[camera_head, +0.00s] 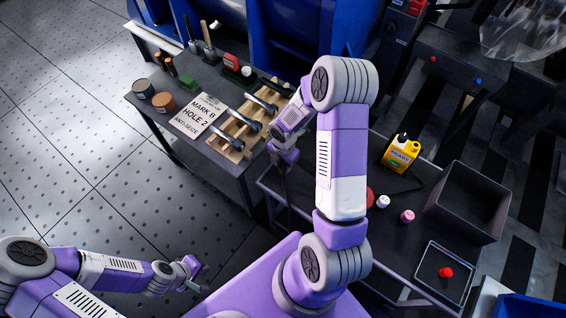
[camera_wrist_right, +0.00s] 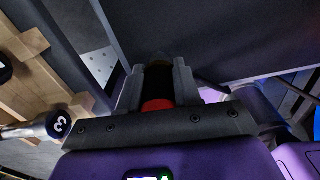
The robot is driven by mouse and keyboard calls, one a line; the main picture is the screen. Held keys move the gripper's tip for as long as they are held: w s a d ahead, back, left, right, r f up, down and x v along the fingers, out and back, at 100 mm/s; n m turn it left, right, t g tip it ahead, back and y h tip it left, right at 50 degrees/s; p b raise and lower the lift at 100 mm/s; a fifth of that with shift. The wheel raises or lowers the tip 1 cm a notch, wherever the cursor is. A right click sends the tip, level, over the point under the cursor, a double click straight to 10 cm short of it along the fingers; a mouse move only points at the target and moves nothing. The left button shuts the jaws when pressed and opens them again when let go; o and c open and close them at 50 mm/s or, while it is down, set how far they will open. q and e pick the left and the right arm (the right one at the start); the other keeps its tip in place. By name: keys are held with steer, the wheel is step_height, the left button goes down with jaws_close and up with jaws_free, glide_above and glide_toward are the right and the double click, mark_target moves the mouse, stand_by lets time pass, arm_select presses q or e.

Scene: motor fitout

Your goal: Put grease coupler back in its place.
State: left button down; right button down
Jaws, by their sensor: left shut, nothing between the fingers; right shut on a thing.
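My right gripper (camera_head: 284,170) is beside the right edge of the workbench, near the wooden rack. In the right wrist view it is shut on a dark cylindrical thing with a red band (camera_wrist_right: 158,104), which appears to be the grease coupler. The thing stands between the two fingers (camera_wrist_right: 158,88), and its dull yellowish far end shows beyond them. In the head view I cannot make it out clearly below the gripper. My left gripper (camera_head: 198,278) is shut and empty over the floor at the lower left.
The wooden rack (camera_head: 233,154) holds several wrenches; one end marked 3 (camera_wrist_right: 58,124) shows in the wrist view. A card (camera_head: 199,115) and cans (camera_head: 163,103) are left of it. The right table has a yellow bottle (camera_head: 401,154), dark bin (camera_head: 468,203) and tray with a red thing (camera_head: 446,272).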

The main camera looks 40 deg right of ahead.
steer(key=shift+f+b, duration=0.65)
steer(key=shift+f, duration=0.35)
steer(key=c, duration=0.7)
jaws_free()
steer(key=shift+r, duration=0.1)
step_height(320, 180, up, 8)
steer(key=p, duration=0.3)
steer(key=shift+d+f, duration=0.15)
steer(key=shift+f, duration=0.1)
